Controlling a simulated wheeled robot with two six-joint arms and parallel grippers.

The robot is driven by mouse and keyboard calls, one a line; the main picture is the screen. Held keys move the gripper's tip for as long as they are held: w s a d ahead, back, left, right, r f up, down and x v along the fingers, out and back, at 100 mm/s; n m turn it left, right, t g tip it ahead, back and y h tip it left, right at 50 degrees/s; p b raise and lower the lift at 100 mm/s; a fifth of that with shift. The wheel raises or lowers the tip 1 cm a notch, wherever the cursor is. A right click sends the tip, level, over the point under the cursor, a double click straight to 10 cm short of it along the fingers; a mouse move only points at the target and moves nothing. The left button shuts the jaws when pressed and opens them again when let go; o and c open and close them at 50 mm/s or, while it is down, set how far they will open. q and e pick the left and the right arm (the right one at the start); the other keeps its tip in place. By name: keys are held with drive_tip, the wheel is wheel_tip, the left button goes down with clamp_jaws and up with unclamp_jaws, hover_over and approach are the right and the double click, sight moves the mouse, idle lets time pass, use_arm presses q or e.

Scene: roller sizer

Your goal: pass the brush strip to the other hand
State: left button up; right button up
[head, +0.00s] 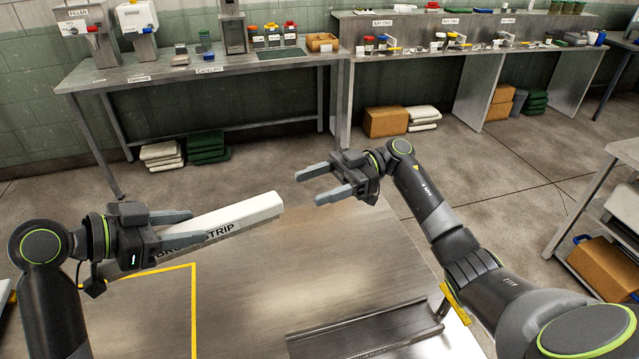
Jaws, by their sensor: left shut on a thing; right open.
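The brush strip (242,213) is a long pale bar with dark lettering on its side. My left gripper (188,227) is shut on its left part, and the strip points to the right, above the metal table. My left fingers cover part of the lettering. My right gripper (318,185) is open and empty. Its fingers point left toward the strip's free end, with a gap between them and the strip.
The metal table (240,300) below has a yellow line at left and a metal channel (365,335) at the front right. Benches with dispensers and small containers (272,36) stand along the back wall. Boxes (386,121) sit on the floor under them.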

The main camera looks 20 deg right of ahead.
sight(260, 206)
drive_tip(key=a, duration=0.8)
drive_tip(key=s+a, duration=0.1)
drive_tip(key=a, duration=0.3)
drive_tip(key=shift+s, duration=0.1)
drive_tip(key=shift+d, duration=0.1)
drive_tip(key=c, duration=1.2)
use_arm(q)
drive_tip(key=o, duration=1.3)
drive_tip(key=shift+c, duration=0.2)
use_arm(e)
drive_tip(key=shift+s+r, duration=0.1)
drive_tip(key=shift+c, duration=0.2)
